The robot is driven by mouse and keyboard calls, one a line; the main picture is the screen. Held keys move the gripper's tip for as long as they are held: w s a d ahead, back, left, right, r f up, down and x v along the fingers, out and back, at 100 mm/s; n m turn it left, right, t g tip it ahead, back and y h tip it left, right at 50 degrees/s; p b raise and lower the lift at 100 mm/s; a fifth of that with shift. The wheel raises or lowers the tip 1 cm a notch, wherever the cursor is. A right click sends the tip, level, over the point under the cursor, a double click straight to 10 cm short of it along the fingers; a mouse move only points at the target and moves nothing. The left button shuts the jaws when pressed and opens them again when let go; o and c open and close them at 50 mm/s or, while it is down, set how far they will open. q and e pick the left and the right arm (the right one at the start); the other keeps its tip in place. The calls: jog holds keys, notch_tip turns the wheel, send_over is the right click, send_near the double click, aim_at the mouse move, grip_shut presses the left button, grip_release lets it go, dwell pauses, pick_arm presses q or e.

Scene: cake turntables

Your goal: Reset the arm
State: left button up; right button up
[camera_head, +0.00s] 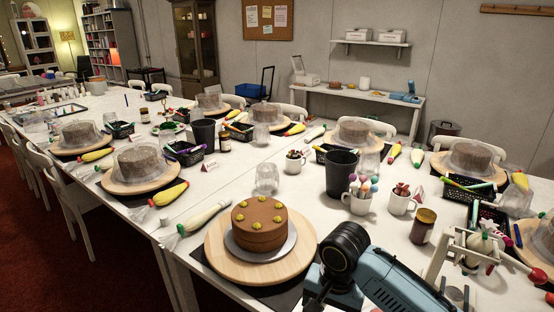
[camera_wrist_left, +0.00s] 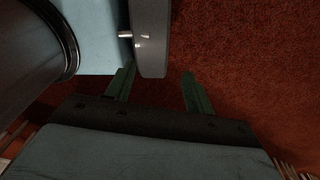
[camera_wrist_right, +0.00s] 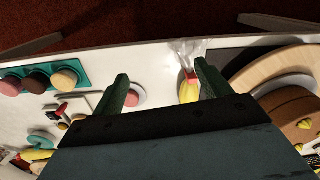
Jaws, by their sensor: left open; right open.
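My left gripper (camera_wrist_left: 158,72) shows only in the left wrist view. Its two green fingers are apart and empty, above red carpet and close to parts of my own body. My right gripper (camera_wrist_right: 161,68) is open and empty in the right wrist view, over the white table's edge. My right arm (camera_head: 385,280) enters the head view at the bottom right, and its gripper cannot be made out there. A brown cake (camera_head: 260,238) with yellow-green dollops stands on a wooden turntable (camera_head: 222,253), left of that arm. It also shows at the right of the right wrist view (camera_wrist_right: 292,105).
The long white table (camera_head: 240,186) holds several turntables with covered cakes. A dark cup (camera_head: 341,174), mugs of sticks (camera_head: 360,203), a brown jar (camera_head: 423,226) and a white stand (camera_head: 445,240) surround my right arm. A teal tray of round treats (camera_wrist_right: 45,75) lies left of my right gripper.

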jog(key=s+a+f+n+t+y, duration=0.1)
jog(key=s+f+n+y, duration=0.3)
jog(key=s, duration=0.6)
jog(key=s+d+n+t+h, duration=0.2)
jog(key=s+d+n+h, duration=0.15)
jog(key=s+d, duration=0.95)
notch_tip(320, 180, down, 24)
pick_arm(q)
jog(key=shift+w, duration=1.15)
pick_arm(e)
jog(key=s+d+f+g, duration=0.2)
jog(key=s+f, duration=1.4)
jog(key=s, duration=0.1)
jog(key=shift+s+h, duration=0.35)
jog(key=shift+h, duration=0.1)
